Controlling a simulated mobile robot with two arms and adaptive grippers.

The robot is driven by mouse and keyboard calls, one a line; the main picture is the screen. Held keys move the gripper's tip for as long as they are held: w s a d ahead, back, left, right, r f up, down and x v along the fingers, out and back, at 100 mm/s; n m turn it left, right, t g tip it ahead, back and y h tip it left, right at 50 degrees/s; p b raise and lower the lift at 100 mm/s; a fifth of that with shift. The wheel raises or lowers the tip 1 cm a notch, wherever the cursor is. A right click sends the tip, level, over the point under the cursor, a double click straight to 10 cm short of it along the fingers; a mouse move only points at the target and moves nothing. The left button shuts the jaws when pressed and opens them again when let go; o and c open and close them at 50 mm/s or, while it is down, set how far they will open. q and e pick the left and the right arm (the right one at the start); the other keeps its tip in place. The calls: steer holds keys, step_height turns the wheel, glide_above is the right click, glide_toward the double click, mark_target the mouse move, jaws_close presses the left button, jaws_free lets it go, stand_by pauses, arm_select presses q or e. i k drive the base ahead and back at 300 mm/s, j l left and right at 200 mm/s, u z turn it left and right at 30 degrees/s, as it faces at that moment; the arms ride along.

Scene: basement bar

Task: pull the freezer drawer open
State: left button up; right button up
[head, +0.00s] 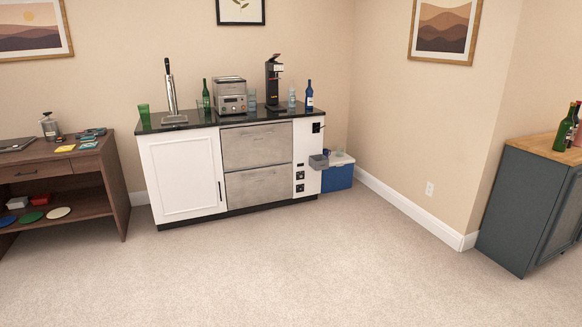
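A white bar cabinet with a black top stands against the back wall in the head view. In its middle are two stacked steel drawer fronts, an upper one (256,146) and a lower one (259,187). Both look shut, flush with the cabinet. Which of them is the freezer drawer I cannot tell. A white door (183,175) is to their left and a white panel with black fittings (307,160) to their right. Neither of my grippers shows in the head view.
Open carpet (290,265) lies before the cabinet. A brown desk (60,175) stands at left, a dark grey cabinet (520,205) at right. A blue cooler (338,176) sits beside the bar. Bottles, a tap (171,95) and machines (230,95) stand on its top (210,121).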

mark_target(249, 187)
steer(key=i, duration=4.4)
